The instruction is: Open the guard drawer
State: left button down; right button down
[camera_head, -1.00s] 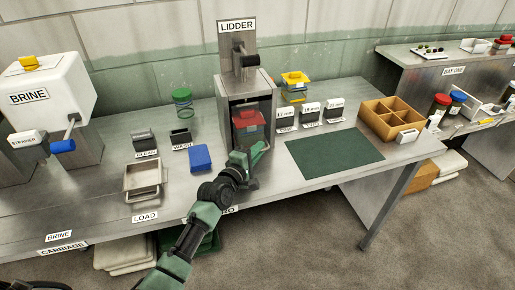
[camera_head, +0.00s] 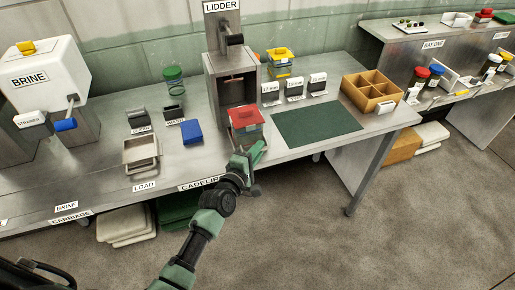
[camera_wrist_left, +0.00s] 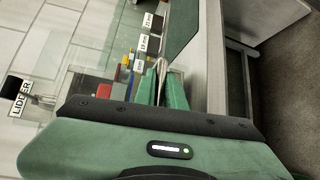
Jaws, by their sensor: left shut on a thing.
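The lidder (camera_head: 222,70) is a grey metal press on the bench with an open bay. Its guard drawer (camera_head: 248,132), which looks clear-walled, sits out in front of the bay, with a red-topped item (camera_head: 246,116) in or behind it. My left gripper (camera_head: 256,155) is at the drawer's front, low by the bench's front edge. In the left wrist view its green fingers (camera_wrist_left: 162,88) are closed around a thin metal bar (camera_wrist_left: 161,68), apparently the drawer's handle. The fingers partly hide the drawer front. My right gripper is not in view.
A green mat (camera_head: 316,124) lies right of the drawer, and a wooden divided box (camera_head: 375,91) stands beyond it. A blue block (camera_head: 191,132) and a metal load tray (camera_head: 141,154) are to the left. The floor in front of the bench is clear.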

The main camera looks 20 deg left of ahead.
pick_arm(q)
jog(key=c, duration=1.5)
grip_release()
jog(key=b+v, duration=0.1)
jog(key=v, duration=0.6)
jog(key=shift+s, duration=0.35)
jog(key=shift+a+f, duration=0.1)
